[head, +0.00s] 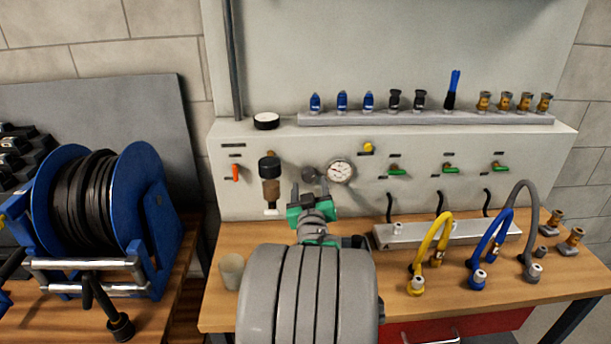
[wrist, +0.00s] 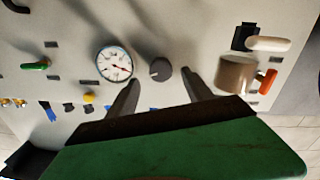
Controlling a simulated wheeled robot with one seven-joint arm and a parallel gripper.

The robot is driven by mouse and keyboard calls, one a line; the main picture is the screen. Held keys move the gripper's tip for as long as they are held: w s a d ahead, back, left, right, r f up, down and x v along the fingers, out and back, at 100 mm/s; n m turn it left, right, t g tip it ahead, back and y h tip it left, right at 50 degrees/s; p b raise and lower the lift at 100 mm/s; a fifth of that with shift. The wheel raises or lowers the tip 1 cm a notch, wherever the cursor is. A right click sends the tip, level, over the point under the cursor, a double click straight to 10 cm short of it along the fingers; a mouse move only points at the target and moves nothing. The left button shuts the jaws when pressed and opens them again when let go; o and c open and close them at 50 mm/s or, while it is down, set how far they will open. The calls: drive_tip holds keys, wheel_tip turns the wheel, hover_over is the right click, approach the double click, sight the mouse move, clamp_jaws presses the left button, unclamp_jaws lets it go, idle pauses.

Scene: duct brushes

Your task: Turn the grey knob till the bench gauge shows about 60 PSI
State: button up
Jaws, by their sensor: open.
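The grey knob (head: 309,174) is on the bench panel, just left of the round white bench gauge (head: 341,171). In the wrist view, which is upside down, the knob (wrist: 160,69) lies beyond and between my fingertips, with the gauge (wrist: 114,64) to its left. The gauge has a red needle there, but its numbers are too small to read. My gripper (head: 308,195) is open and empty, just in front of and below the knob in the head view. In the wrist view my gripper (wrist: 160,82) shows a finger on each side of the knob; contact cannot be told.
A brown-and-black filter (head: 269,180) hangs left of the knob. Green-handled valves (head: 398,171) and a yellow button (head: 368,147) are to the right. A cup (head: 231,271) and yellow (head: 430,250) and blue (head: 488,250) hoses stand on the bench. A hose reel (head: 100,225) is at left.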

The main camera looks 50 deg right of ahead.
sight(309, 178)
drive_tip(key=x, duration=0.5)
drive_tip(key=shift+w+d+f+p, duration=0.1)
drive_tip(key=shift+d+f+p, duration=0.1)
drive_tip(key=shift+p, duration=0.1)
drive_tip(key=shift+a, duration=0.1)
clamp_jaws()
